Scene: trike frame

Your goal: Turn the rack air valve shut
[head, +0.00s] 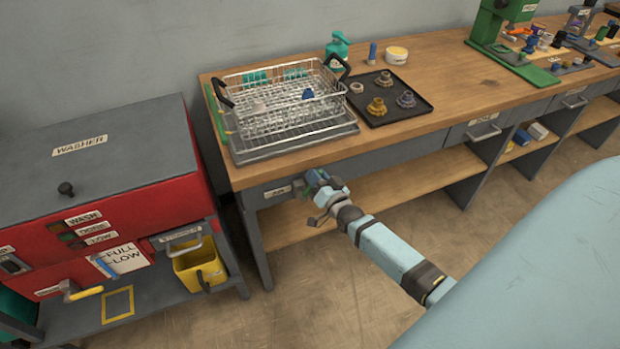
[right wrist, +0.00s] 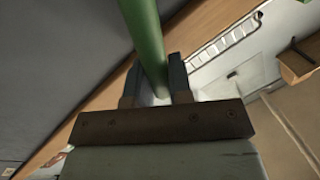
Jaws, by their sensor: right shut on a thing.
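My right gripper (head: 318,180) is at the front edge of the bench, just right of a small white label (head: 277,191) whose text is too small to read surely. In the right wrist view, its two dark fingers (right wrist: 156,84) are shut on a green bar (right wrist: 143,38), which looks like the valve's handle. The bar runs up out of the top of that view. In the head view my gripper hides most of the valve, so its angle cannot be told. My left gripper is not in view.
A wire rack (head: 285,105) stands on the bench above the gripper, beside a black tray (head: 412,108) with several parts. The red washer (head: 150,213), with a yellow bin (head: 193,270), stands left across a narrow gap. A lower shelf (head: 425,178) runs beneath the bench.

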